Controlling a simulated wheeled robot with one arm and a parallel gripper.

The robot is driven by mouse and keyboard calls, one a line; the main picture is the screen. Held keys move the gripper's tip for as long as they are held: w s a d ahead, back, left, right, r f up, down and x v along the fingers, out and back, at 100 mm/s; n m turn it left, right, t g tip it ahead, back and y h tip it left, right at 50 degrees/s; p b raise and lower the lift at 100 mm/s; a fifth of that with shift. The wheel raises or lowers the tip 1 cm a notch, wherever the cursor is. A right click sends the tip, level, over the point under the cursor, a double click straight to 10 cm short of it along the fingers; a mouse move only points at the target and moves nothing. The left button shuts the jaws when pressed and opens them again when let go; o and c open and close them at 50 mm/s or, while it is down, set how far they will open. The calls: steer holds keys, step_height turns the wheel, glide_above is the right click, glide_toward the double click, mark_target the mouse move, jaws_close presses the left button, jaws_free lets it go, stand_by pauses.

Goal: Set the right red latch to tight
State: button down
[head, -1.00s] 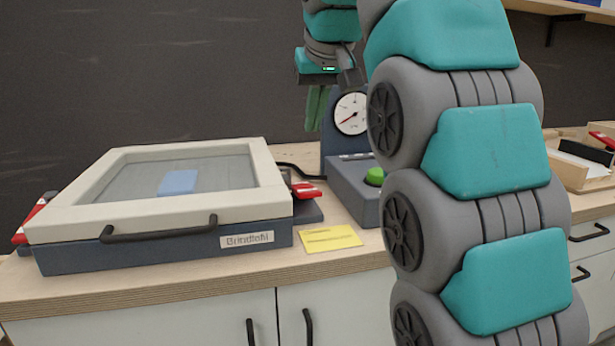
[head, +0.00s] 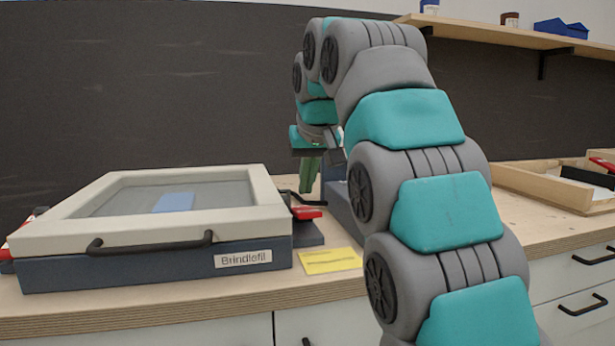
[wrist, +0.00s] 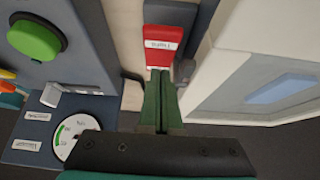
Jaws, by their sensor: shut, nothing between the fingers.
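The right red latch (head: 306,212) sits on a dark block at the right side of the framed box (head: 262,215), labelled "Brindlefil". In the wrist view the red latch (wrist: 162,45) lies just beyond my fingertips and carries a small white label that I cannot read for certain. My gripper (head: 308,190) points down behind the latch in the head view, its green fingers together and empty. In the wrist view my gripper (wrist: 163,75) lines up with the latch's near end; I cannot tell whether they touch. The left red latch (head: 22,232) is partly hidden by the frame.
A yellow note (head: 330,261) lies on the bench in front of the latch. A control box with a green button (wrist: 36,40) and a gauge (wrist: 72,135) stands close beside my gripper. A wooden tray (head: 550,188) is at the right. A shelf is above.

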mark_target(305, 210)
steer(key=shift+s+d+f, duration=0.1)
steer(key=shift+s+f, duration=0.1)
steer(key=shift+f, duration=0.45)
steer(key=shift+s+f, duration=0.2)
steer(key=shift+f, duration=0.45)
steer(key=shift+f+b, duration=0.1)
steer(key=shift+b, duration=0.2)
